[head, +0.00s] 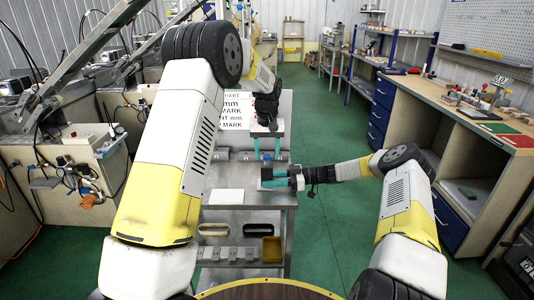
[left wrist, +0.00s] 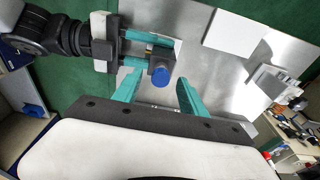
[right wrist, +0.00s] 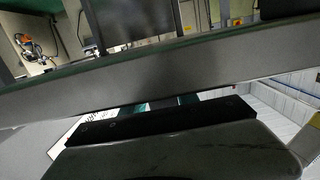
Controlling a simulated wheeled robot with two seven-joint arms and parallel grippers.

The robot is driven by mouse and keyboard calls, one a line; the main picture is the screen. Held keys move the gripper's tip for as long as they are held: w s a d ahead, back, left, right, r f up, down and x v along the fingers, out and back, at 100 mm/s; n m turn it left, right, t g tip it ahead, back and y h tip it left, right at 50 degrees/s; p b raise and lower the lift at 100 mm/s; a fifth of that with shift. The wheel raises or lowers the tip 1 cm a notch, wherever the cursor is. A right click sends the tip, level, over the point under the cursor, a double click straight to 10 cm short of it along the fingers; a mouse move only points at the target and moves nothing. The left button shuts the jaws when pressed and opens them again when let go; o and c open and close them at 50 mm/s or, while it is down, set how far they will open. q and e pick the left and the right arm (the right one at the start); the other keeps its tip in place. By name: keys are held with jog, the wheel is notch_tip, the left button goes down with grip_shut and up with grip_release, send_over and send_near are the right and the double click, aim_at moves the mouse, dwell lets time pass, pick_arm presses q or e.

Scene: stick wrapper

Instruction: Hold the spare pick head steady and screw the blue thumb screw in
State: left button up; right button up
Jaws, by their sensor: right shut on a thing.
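The blue thumb screw (left wrist: 161,75) shows its round blue head in the left wrist view, at the grey pick head (left wrist: 154,57). I cannot tell how deep it sits. My right gripper (left wrist: 147,48) is shut on the pick head with its teal fingers, reaching in from the left of that view. My left gripper (left wrist: 160,84) is open, its teal fingers on either side of the screw head with gaps showing. In the head view my left gripper (head: 267,153) points down just above my right gripper (head: 267,179).
The metal table (head: 240,218) lies below both grippers, with a white plate (head: 228,197) on it. A yellow bin (head: 271,249) sits on the lower shelf. A sign (head: 235,110) stands at the back. A workbench (head: 470,110) runs along the right; green floor lies between.

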pick_arm(q)
jog(key=shift+r, duration=3.05)
pick_arm(e)
jog(key=o, duration=1.1)
jog(key=shift+c, duration=0.2)
jog(key=shift+d, duration=0.1)
